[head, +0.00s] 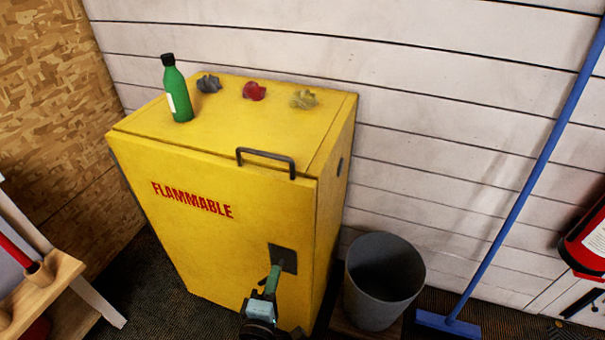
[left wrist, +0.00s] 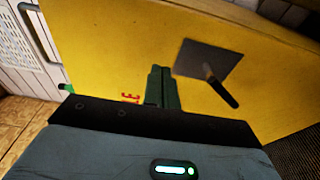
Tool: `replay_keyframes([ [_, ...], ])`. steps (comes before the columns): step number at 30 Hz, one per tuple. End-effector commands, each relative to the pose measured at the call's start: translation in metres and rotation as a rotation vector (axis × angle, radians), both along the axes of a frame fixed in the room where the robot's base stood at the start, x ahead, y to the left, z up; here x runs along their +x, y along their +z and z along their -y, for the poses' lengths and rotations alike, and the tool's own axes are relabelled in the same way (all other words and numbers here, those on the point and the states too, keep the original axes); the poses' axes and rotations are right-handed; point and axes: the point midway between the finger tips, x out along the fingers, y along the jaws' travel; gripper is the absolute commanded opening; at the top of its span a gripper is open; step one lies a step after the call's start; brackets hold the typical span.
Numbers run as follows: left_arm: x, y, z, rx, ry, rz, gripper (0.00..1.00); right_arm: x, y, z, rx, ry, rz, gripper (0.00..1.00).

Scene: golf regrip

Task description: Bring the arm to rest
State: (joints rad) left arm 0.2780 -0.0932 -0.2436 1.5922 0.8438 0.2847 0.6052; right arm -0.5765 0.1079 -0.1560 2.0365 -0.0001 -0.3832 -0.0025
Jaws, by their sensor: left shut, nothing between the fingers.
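My left gripper (head: 274,274) is low in the head view, in front of the yellow cabinet (head: 195,245) and close to its dark latch plate (head: 289,256). In the left wrist view its two green fingers (left wrist: 158,84) are together with nothing between them. The cabinet front fills much of that view, and the latch plate (left wrist: 208,62) with its dark lever (left wrist: 222,91) is to the right of the fingers. I cannot tell whether the fingers touch the cabinet. My right gripper is in neither view.
On the cabinet top stand a green bottle (head: 178,92) and grey, red (head: 254,91) and tan (head: 303,99) crumpled cloths. A grey bin (head: 384,285) and a blue broom (head: 525,190) are to the right. A red extinguisher (head: 588,240) is at the right edge, a wooden rack (head: 45,285) at left.

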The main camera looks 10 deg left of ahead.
Motion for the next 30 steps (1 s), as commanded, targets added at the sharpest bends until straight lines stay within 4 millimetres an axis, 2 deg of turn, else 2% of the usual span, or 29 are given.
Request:
replay_keyframes([
  [5, -0.008, -0.001, -0.001, 0.04, -0.014, -0.014, 0.0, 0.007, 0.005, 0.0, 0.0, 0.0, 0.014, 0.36],
  [8, -0.03, -0.005, -0.002, 0.152, -0.056, -0.054, 0.0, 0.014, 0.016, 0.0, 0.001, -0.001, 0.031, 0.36],
  [11, -0.067, -0.01, -0.005, 0.339, -0.133, -0.116, 0.0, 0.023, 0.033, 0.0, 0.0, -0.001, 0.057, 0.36],
  [16, -0.143, -0.018, -0.013, 0.71, -0.305, -0.234, 0.0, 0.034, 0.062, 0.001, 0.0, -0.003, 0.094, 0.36],
  [21, -0.219, -0.017, -0.03, 1.066, -0.493, -0.339, 0.0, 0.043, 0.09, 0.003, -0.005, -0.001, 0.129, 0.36],
  [24, -0.257, -0.014, -0.043, 1.249, -0.597, -0.389, 0.0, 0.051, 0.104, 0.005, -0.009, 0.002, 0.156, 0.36],
  [27, -0.287, -0.011, -0.055, 1.387, -0.678, -0.425, 0.0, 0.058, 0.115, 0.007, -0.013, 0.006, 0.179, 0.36],
  [30, -0.305, -0.009, -0.062, 1.475, -0.732, -0.448, 0.0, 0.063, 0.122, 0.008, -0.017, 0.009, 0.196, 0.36],
])
